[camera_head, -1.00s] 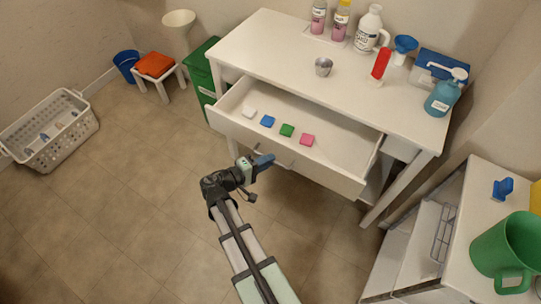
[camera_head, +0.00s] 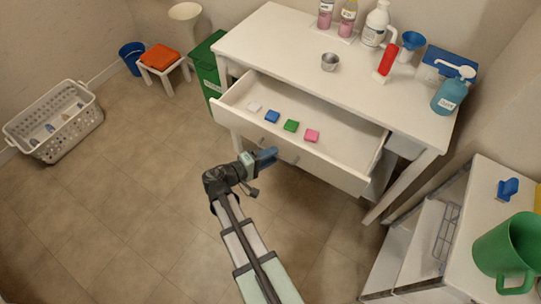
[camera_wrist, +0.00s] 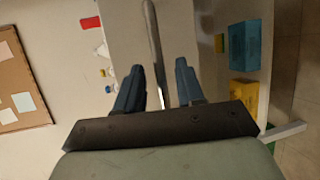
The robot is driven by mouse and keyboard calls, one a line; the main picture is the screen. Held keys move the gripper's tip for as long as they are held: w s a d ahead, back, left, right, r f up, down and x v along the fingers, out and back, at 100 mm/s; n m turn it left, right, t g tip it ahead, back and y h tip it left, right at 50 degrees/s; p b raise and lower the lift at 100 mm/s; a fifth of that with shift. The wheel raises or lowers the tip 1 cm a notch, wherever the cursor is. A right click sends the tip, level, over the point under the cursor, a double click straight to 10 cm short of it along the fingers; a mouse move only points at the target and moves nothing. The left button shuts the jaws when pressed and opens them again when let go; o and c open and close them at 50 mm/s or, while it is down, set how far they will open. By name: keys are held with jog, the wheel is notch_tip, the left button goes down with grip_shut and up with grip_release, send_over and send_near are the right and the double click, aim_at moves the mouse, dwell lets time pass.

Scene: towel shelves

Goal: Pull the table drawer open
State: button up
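The white table (camera_head: 290,55) has its drawer (camera_head: 345,150) pulled well out. Inside lie small white, blue, green and pink pieces (camera_head: 291,125). My gripper (camera_head: 268,157) is in front of the drawer's front panel, left of its middle. The drawer handle (camera_head: 288,158) is partly hidden by the gripper in the head view. In the wrist view, my gripper (camera_wrist: 158,75) has its two blue fingers spread apart. The grey handle bar (camera_wrist: 152,40) runs through the gap between them, with space on both sides.
A white shelf unit (camera_head: 485,240) with a green mug (camera_head: 508,250) stands at the right. A green bin (camera_head: 206,70), a small stool (camera_head: 167,72) and a laundry basket (camera_head: 60,130) are at the left. Floor in front is clear.

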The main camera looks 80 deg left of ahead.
jog(key=v, duration=1.3)
jog(key=shift+s, duration=0.2)
jog(key=shift+d, duration=0.1)
